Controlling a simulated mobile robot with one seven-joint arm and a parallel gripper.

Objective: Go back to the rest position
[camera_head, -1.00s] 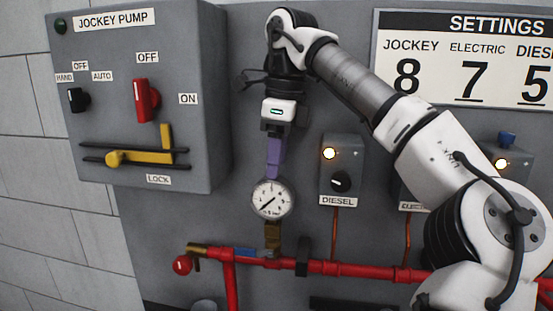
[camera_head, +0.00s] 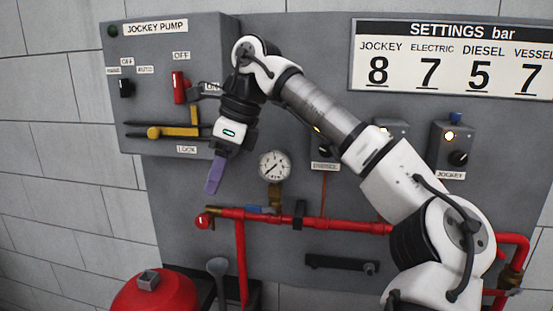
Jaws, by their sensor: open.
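My gripper (camera_head: 212,188) hangs from the white and grey arm, its purple fingers pointing down and slightly left. It is in front of the panel, left of the round pressure gauge (camera_head: 275,166) and above the red pipe (camera_head: 330,224). Nothing shows between the fingers, and they appear clear of the gauge and pipe. The fingers overlap in this view, so the gap between them is hidden.
The grey jockey pump box (camera_head: 150,95) has a red switch (camera_head: 179,88), a black switch (camera_head: 125,88) and a yellow lock lever (camera_head: 165,131). A settings board (camera_head: 450,58) is at upper right. A red tank (camera_head: 155,295) is below. The DIESEL control box is partly hidden by my arm.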

